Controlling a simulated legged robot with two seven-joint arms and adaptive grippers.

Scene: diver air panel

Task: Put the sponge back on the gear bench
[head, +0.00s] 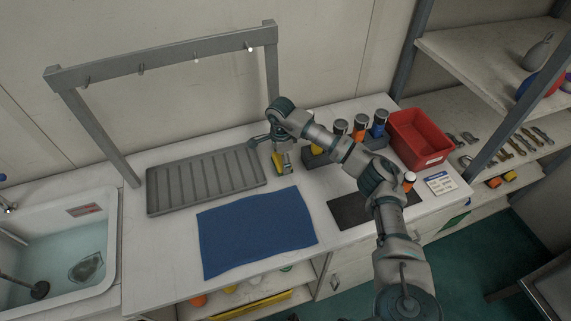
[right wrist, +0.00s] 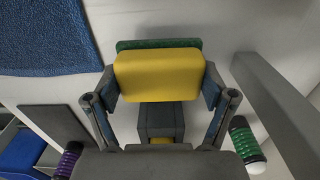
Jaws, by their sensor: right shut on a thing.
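The sponge (head: 277,161) is yellow with a green scouring side. My right gripper (head: 280,153) is shut on it, low over the white gear bench (head: 170,241), between the grey ribbed tray and the holder with bottles. In the right wrist view the sponge (right wrist: 158,75) sits between the two fingers of my right gripper (right wrist: 158,90), with its green side facing away. I cannot tell whether the sponge touches the bench top. My left gripper is not in view.
A grey ribbed tray (head: 205,181) lies left of the sponge and a blue cloth (head: 257,231) in front. A bottle holder (head: 315,157), dark mat (head: 350,211) and red bin (head: 420,140) are to the right. A hook frame (head: 165,58) stands behind; a sink (head: 70,245) is far left.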

